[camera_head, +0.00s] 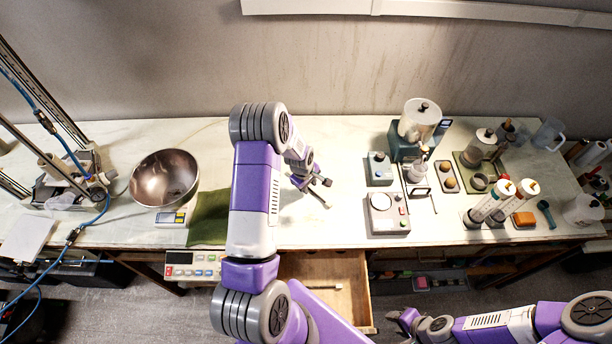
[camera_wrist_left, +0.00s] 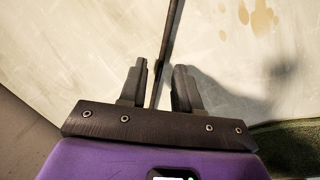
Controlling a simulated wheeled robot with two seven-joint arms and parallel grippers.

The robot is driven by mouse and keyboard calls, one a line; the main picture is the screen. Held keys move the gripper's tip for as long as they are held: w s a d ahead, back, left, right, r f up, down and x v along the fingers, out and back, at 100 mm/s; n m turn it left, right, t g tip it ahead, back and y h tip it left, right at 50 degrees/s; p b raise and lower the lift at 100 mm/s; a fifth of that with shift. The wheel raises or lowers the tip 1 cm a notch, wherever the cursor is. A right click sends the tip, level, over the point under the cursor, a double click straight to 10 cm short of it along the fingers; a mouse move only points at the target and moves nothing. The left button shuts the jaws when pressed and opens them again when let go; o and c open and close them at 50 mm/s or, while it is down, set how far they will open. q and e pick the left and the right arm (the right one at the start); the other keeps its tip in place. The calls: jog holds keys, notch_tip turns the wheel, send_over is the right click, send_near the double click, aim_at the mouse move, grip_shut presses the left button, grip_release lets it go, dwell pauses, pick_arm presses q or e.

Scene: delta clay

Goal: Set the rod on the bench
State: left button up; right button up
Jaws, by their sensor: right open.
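A thin dark rod (camera_wrist_left: 168,40) runs between the fingers of my left gripper (camera_wrist_left: 160,75) in the left wrist view, over the pale bench top. The fingers stand apart, with a gap between the rod and the right finger; the rod's lower end is hidden behind the gripper body. In the head view my left gripper (camera_head: 311,185) is low over the middle of the bench (camera_head: 340,145), and the rod is hard to make out there. My right gripper (camera_head: 400,318) is open and empty in front of the bench, near the open drawer.
A metal bowl (camera_head: 164,178) and a green cloth (camera_head: 208,217) are left of my left arm. A grey device (camera_head: 388,214), a coffee-maker-like machine (camera_head: 418,122) and tubes (camera_head: 492,200) stand to the right. An open drawer (camera_head: 345,268) juts out in front.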

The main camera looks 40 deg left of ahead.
pick_arm(q)
notch_tip(320, 180, up, 11)
jog(key=s, duration=0.2)
jog(key=shift+b, duration=0.4)
jog(key=shift+s+f, duration=0.15)
